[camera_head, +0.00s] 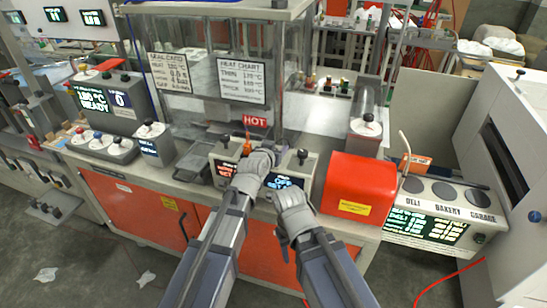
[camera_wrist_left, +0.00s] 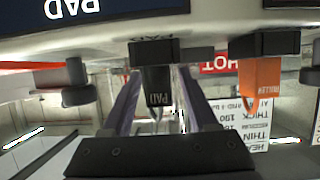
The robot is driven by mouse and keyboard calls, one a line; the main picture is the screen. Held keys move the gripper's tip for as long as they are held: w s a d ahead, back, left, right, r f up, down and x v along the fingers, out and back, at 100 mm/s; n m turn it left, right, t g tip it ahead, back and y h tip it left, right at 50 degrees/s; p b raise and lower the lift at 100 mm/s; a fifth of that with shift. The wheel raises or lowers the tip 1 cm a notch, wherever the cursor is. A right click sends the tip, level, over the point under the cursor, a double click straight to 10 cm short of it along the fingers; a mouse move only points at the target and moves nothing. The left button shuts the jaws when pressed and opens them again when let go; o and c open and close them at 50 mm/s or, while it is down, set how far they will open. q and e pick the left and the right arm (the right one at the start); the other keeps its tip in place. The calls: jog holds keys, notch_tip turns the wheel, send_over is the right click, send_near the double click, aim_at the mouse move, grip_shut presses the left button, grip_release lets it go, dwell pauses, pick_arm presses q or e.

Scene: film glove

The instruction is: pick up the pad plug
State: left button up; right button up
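The pad plug (camera_wrist_left: 157,84) is black with white PAD lettering and stands in a black socket under a PAD label in the left wrist view, which is upside down. My left gripper (camera_wrist_left: 160,76) has its two fingers on either side of the plug, with a visible gap on the right side, so it is open around it. In the head view my left gripper (camera_head: 279,162) is over the control box (camera_head: 226,160), and its wrist hides the plug. An orange plug lettered ROLLER (camera_wrist_left: 260,82) stands beside it; it also shows in the head view (camera_head: 247,145). My right gripper (camera_head: 283,237) is low, before the bench front; its fingers are unclear.
A red box (camera_head: 358,187) stands right of the control box. A black knob (camera_head: 302,156) rises near my left fingers. A HOT sign (camera_head: 256,121) and a heat chart (camera_head: 241,81) are behind. A three-dial unit (camera_head: 447,192) is further right.

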pick_arm(q)
grip_shut()
dwell(0.6)
